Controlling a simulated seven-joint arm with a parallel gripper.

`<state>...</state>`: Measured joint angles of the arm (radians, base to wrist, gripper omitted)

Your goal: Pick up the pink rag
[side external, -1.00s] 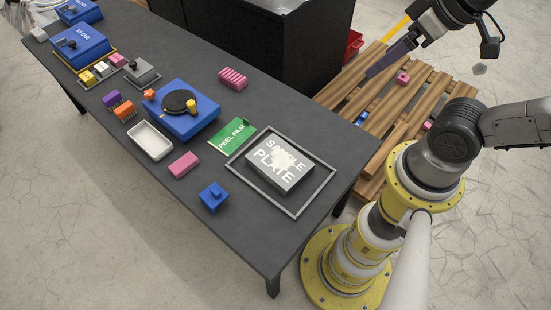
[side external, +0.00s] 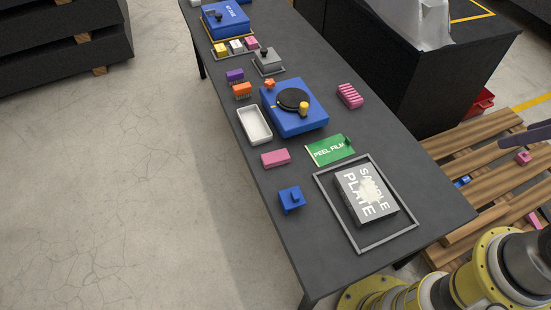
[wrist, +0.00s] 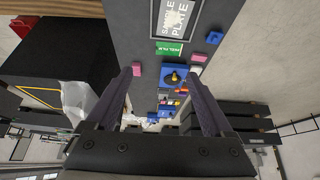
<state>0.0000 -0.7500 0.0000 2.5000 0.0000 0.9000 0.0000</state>
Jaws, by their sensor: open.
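One purple finger (side external: 530,136) shows at the right edge of the side view, over the pallet.
A framed sample plate (side external: 367,193), green peel-film card (side external: 331,150), blue knobbed block (side external: 291,199), white tray (side external: 254,125) and blue turntable box (side external: 293,117) share the table. A wooden pallet (side external: 470,150) with small pink and blue pieces stands right. A black cabinet (side external: 400,75) stands behind.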

